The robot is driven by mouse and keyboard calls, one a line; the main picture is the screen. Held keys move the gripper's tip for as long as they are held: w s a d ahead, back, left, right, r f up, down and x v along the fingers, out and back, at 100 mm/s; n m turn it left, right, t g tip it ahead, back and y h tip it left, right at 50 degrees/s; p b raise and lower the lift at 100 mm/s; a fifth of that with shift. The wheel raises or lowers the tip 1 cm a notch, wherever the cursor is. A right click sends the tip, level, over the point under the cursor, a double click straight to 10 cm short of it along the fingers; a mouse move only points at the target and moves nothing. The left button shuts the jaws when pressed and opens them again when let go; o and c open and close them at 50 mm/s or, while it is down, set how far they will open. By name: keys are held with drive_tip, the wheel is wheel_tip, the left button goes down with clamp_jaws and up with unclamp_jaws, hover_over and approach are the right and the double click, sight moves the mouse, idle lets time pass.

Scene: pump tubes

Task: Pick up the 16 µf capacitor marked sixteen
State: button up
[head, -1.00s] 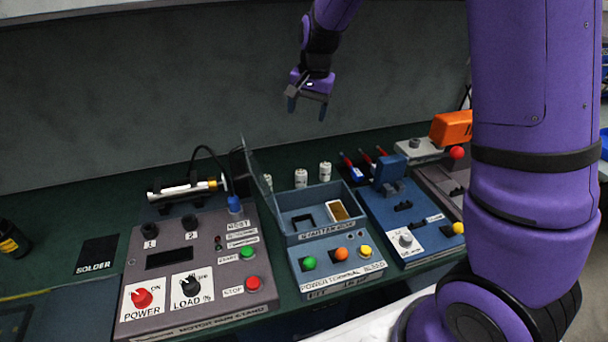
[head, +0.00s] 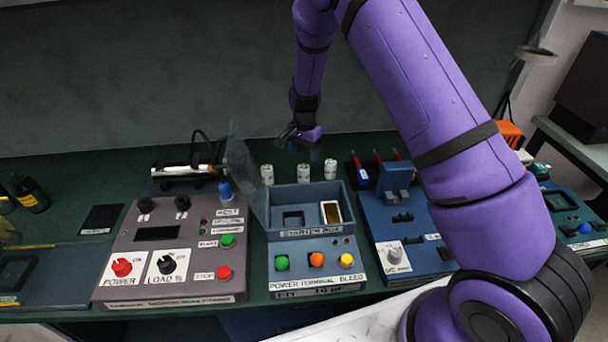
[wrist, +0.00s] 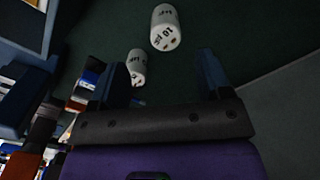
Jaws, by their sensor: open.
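Three small white capacitors stand upright in a row on the green bench behind the starter box: a left one (head: 267,174), a middle one (head: 303,172) and a right one (head: 331,169). Their markings are too small to read in the head view. In the wrist view a larger-looking capacitor (wrist: 165,28) carries a marking that looks like 10, and another capacitor (wrist: 137,68) has print I cannot read surely. My gripper (head: 301,146) is open and empty, above and behind the row. In the wrist view the gripper (wrist: 160,78) has its fingers apart, with neither capacitor held.
The starter box (head: 312,232) with its raised clear lid (head: 243,172) stands in front of the capacitors. A grey motor panel (head: 200,285) is at left and a blue switch panel (head: 420,245) at right. Bench behind the row is clear.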

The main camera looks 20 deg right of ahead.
sight(303, 167)
drive_tip(key=f, duration=0.5)
drive_tip(key=w+f, duration=0.1)
drive_tip(key=f, duration=0.2)
drive_tip(key=c, duration=1)
